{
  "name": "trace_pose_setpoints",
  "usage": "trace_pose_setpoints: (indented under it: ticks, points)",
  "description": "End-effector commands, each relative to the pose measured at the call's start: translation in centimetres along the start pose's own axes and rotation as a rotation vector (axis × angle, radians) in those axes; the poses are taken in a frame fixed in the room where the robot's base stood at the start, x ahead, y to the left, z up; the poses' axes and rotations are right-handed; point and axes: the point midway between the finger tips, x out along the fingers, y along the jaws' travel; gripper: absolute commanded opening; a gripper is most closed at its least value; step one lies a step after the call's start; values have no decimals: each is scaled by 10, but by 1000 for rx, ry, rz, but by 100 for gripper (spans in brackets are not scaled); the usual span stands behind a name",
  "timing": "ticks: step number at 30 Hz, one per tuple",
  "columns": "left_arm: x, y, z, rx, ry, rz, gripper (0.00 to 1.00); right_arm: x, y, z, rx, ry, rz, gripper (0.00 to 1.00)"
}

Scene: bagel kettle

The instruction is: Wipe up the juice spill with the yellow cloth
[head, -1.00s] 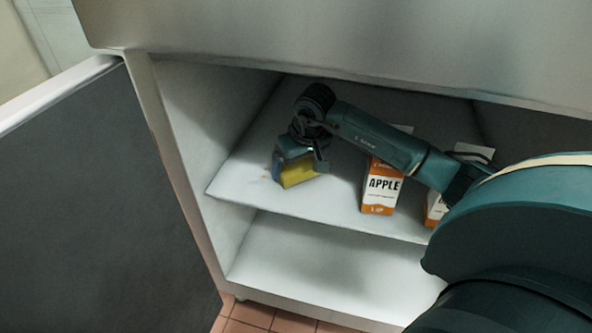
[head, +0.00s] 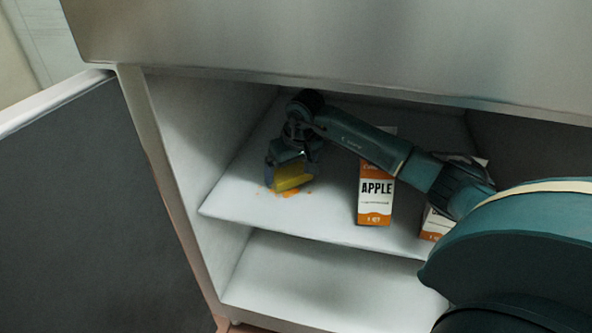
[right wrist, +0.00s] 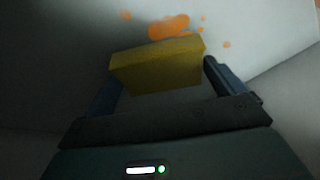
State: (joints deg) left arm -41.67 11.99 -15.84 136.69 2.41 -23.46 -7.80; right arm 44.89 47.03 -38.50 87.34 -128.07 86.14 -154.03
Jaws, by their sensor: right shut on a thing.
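The yellow cloth (head: 291,177) is a block-like pad held by my right gripper (head: 292,168) over the upper shelf of the cabinet. In the right wrist view the cloth (right wrist: 158,65) sits between the two fingers of the gripper (right wrist: 160,85), which is shut on it. The orange juice spill (head: 296,191) shows on the shelf around the cloth's lower edge. In the right wrist view the spill (right wrist: 170,27) is a larger blotch with several small drops, just beyond the cloth. I cannot tell whether the cloth touches the shelf. My left gripper is not in view.
An apple juice carton (head: 375,197) stands on the upper shelf (head: 320,222), right of the spill under my right forearm. A second carton (head: 436,222) is partly hidden behind my arm. The open door (head: 95,200) is at left. The lower shelf (head: 300,275) is empty where visible.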

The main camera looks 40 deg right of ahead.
Motion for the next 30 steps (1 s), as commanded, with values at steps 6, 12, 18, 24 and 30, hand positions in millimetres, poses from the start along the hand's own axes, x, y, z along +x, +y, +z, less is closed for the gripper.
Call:
trace_pose_setpoints:
  ticks: [6,12,18,24,30]
  points:
    - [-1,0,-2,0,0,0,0,6,-12,11,-6,-18,-3,77]
    - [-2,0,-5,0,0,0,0,5,-25,24,-5,-22,-4,76]
    - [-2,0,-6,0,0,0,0,4,-31,30,-4,-23,-5,76]
    - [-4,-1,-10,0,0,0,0,0,-40,38,-6,-23,-5,76]
    - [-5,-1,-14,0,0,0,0,-4,-52,49,-5,-24,-5,76]
